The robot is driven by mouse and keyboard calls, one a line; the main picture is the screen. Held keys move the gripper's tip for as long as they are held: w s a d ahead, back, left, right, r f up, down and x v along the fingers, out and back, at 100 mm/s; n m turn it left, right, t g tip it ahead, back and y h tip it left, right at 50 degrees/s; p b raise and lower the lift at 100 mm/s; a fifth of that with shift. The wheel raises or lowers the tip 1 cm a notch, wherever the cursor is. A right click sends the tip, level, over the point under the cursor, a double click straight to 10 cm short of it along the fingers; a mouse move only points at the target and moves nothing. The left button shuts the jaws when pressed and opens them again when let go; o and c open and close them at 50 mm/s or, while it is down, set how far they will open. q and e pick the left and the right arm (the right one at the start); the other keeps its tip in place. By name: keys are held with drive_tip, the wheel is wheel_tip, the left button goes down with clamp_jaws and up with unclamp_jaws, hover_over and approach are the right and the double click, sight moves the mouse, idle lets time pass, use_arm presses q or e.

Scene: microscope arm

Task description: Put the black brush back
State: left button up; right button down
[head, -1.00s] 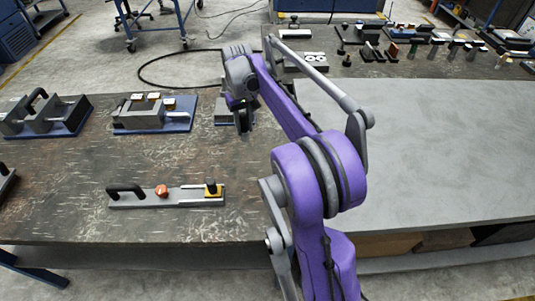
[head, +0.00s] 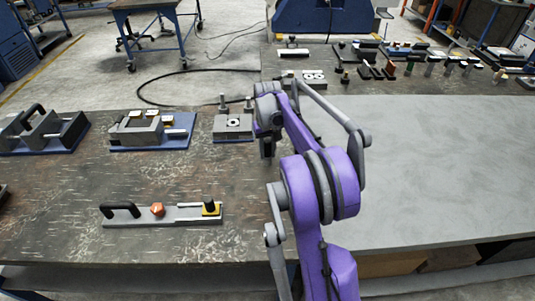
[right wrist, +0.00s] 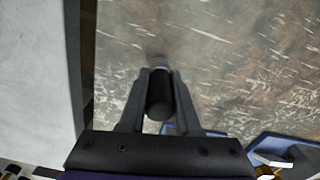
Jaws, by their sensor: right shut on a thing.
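My right gripper (right wrist: 158,92) is shut on a dark cylindrical thing, which looks like the black brush (right wrist: 159,106); its greyish far end is blurred. In the head view the right gripper (head: 267,148) hangs over the brown worktop, close to the edge of the pale grey top. The brush is too small and dark there to tell from the fingers. My left gripper is not in view.
A small grey block on a blue base (head: 232,126) stands just left of the gripper. Blue-based fixtures (head: 150,132) stand further left, and a handled grey fixture (head: 160,216) lies in front. Several small upright tools (head: 430,66) stand at the back right. The pale grey top (head: 430,160) is clear.

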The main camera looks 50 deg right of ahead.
drive_tip(key=shift+f, duration=0.45)
drive_tip(key=shift+f, duration=0.2)
drive_tip(key=c, duration=0.6)
unclamp_jaws()
drive_tip(key=shift+r, duration=0.15)
